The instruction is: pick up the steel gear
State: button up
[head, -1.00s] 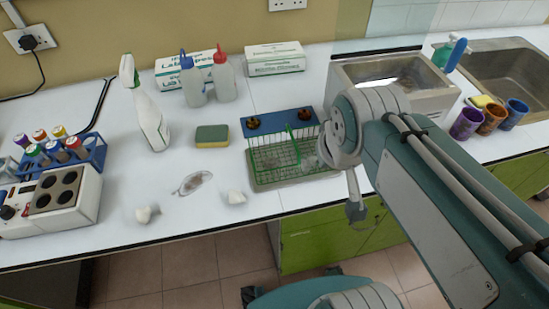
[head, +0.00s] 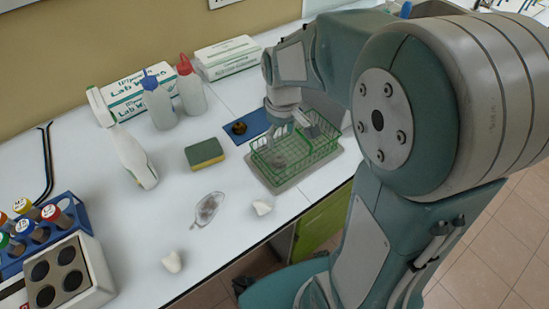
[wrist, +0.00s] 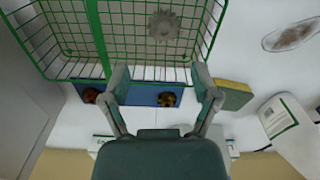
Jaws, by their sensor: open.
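The steel gear (wrist: 164,25) is a grey toothed disc inside the green wire basket (wrist: 101,40) in the wrist view. In the head view the basket (head: 322,153) stands on a grey tray, and a grey shape in it looks like the gear (head: 279,161). My gripper (wrist: 162,76) is open and empty, its two fingers apart over the basket's edge beside the blue mat. The gear lies beyond the fingertips, not between them. In the head view my gripper (head: 297,124) is over the basket, partly hidden by my arm.
A blue mat (head: 258,118) with brown round parts adjoins the basket. The counter's front edge is close to the basket.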

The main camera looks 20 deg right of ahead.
aim_at(278, 158)
jog(key=f, duration=0.2)
jog(key=shift+d+f, duration=0.35)
jog(key=f, duration=0.1)
jog(key=a+f, duration=0.1)
jog(key=f, duration=0.1)
jog(key=a+f, duration=0.1)
jog(key=f, duration=0.1)
jog(key=shift+s, duration=0.2)
jog(key=shift+d+f, duration=0.2)
jog(key=shift+f, duration=0.1)
jog(key=shift+d, duration=0.4)
jog(key=shift+a, duration=0.1)
jog(key=c, duration=1)
jog(key=shift+a, duration=0.2)
